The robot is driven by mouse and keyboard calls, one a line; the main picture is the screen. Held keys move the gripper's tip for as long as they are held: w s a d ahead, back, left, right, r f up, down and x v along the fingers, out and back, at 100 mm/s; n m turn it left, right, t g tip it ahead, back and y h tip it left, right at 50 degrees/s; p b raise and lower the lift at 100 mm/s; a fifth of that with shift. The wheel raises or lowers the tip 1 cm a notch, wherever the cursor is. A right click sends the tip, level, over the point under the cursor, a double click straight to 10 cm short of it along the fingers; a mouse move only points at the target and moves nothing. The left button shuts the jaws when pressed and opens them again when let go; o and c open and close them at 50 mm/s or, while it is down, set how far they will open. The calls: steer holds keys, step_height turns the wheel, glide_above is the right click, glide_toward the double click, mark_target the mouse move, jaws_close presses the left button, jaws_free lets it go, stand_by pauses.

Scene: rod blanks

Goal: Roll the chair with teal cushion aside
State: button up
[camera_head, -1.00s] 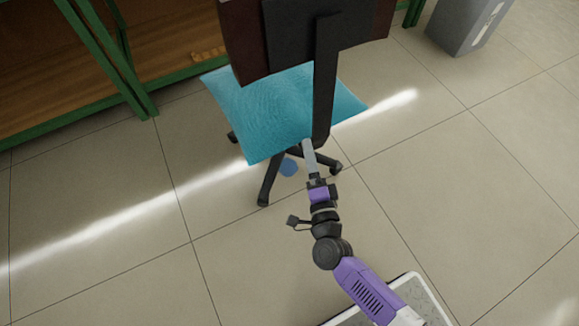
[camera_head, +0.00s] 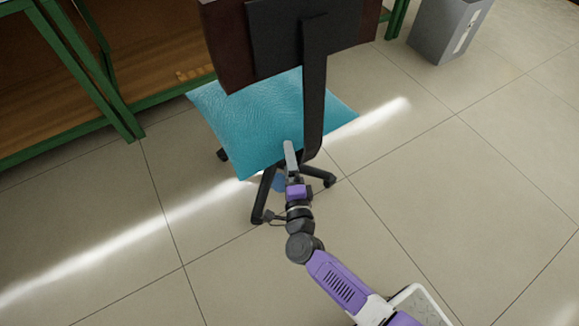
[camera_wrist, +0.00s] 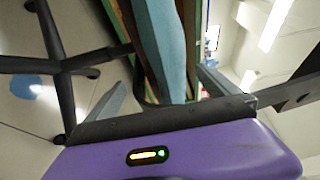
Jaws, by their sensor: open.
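The chair has a teal cushion (camera_head: 262,120), a dark backrest (camera_head: 285,45) on a black upright bar, and a black wheeled base (camera_head: 264,195). My gripper (camera_head: 289,150) reaches in from below right, at the near edge of the cushion and left of the upright bar. In the wrist view my gripper (camera_wrist: 158,88) is open, its fingers spread wide. The edge of the teal cushion (camera_wrist: 165,45) shows between and beyond the fingers. The base legs (camera_wrist: 60,65) show at the left. I cannot tell whether the fingers touch the cushion.
A green-framed shelf or bench (camera_head: 100,75) with wooden boards stands behind and left of the chair. A grey bin (camera_head: 447,32) stands at the upper right. The tiled floor (camera_head: 470,190) on the right is clear. A blue round patch lies under the chair.

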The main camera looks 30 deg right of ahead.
steer(key=shift+b+x, duration=0.95)
steer(key=shift+x, duration=2.2)
steer(key=c, duration=2.1)
steer(key=shift+a, duration=0.1)
